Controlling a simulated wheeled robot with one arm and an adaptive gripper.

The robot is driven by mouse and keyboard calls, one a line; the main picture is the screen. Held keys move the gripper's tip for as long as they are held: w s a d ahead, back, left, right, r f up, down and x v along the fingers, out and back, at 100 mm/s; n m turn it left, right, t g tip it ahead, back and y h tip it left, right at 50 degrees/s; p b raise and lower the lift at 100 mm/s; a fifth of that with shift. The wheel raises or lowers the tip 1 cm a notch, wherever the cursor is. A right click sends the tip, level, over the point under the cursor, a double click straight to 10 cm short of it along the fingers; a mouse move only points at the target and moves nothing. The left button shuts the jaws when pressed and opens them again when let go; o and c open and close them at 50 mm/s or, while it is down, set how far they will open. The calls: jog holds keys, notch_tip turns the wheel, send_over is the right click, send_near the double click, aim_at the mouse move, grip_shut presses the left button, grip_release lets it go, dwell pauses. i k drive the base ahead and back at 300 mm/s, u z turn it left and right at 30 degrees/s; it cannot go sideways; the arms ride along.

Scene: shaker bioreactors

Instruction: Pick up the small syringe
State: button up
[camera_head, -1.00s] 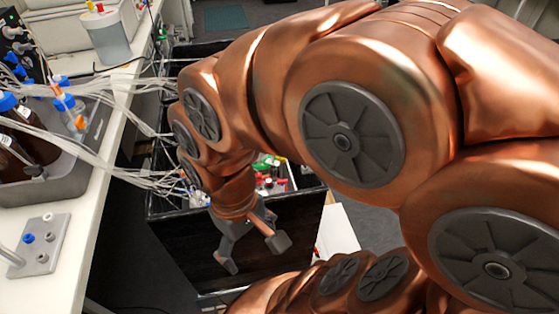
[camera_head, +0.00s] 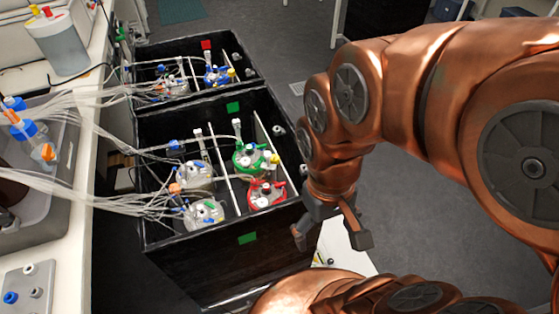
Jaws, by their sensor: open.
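I cannot make out the small syringe for certain in the head view. The shaker vessels with thin, syringe-like fittings stand in the black shaker box (camera_head: 200,262). They include a vessel with a green ring (camera_head: 249,160), one with a red ring (camera_head: 266,195) and clear ones (camera_head: 203,213). My gripper (camera_head: 332,236) hangs fingers down by the right front corner of the box, outside it. Its two dark fingers are apart with nothing between them. It is clear of the vessels.
A second black box (camera_head: 190,75) with vessels stands behind. White tubing (camera_head: 95,195) runs from the bench's grey tray (camera_head: 62,200) into the boxes. A small grey block (camera_head: 28,285) with knobs sits on the bench. The floor (camera_head: 430,225) on the right is open.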

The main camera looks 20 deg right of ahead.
aim_at(268, 171)
jog(key=u, duration=2.25)
jog(key=k, duration=0.7)
jog(key=z, duration=0.4)
